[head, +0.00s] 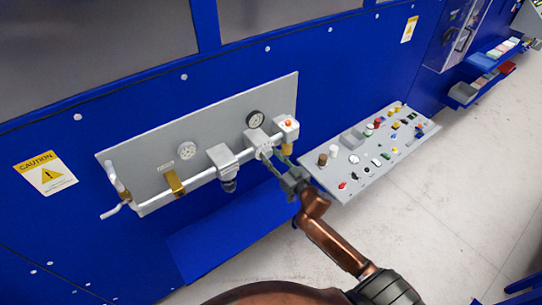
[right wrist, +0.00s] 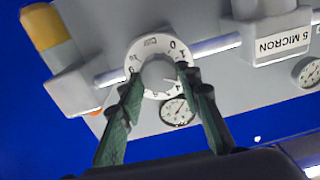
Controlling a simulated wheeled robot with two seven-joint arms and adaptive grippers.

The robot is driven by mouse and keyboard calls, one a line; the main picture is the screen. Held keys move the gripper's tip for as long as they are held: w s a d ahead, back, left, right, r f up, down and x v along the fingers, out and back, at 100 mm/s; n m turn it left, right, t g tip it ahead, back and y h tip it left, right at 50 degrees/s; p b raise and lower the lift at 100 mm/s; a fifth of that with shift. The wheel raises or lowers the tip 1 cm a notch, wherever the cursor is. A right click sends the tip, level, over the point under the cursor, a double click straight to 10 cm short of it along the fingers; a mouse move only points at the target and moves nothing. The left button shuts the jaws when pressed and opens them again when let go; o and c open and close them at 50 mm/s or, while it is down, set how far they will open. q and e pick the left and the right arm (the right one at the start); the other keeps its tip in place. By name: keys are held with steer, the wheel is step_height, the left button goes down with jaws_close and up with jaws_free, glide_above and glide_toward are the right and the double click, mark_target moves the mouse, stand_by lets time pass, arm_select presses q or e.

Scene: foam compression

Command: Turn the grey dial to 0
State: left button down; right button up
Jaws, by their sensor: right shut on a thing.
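The grey dial (right wrist: 157,72) is a round knob inside a pale ring printed with numbers, seen upside down in the right wrist view. The 0 and 1 show at the ring's upper right and a 4 at its lower right; I cannot tell surely which number the knob points to. My right gripper (right wrist: 161,80) is shut on the dial, one finger on each side. In the head view my right gripper (head: 267,157) reaches the grey regulator block (head: 257,137) on the wall panel; the dial is mostly hidden there. My left gripper is not in view.
The grey panel (head: 130,160) carries a pipe, two gauges, a filter housing (head: 222,157) and an orange-topped valve block (head: 287,127). A sloped console (head: 345,187) with several knobs and buttons stands to the right. A blue ledge (head: 220,235) juts out below.

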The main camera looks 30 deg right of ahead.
steer(key=n+p, duration=0.1)
steer(key=n, duration=0.2)
steer(key=shift+n, duration=0.3)
steer(key=n+p, duration=0.1)
steer(key=n, duration=0.2)
steer(key=shift+a+n, duration=0.15)
steer(key=shift+n, duration=0.25)
steer(key=n, duration=0.3)
steer(key=shift+n, duration=0.3)
steer(key=n, duration=0.4)
steer(key=shift+a+f, duration=0.1)
steer(key=shift+f, duration=0.05)
steer(key=shift+n, duration=0.4)
steer(key=o, duration=1.2)
steer(key=shift+c, duration=0.2)
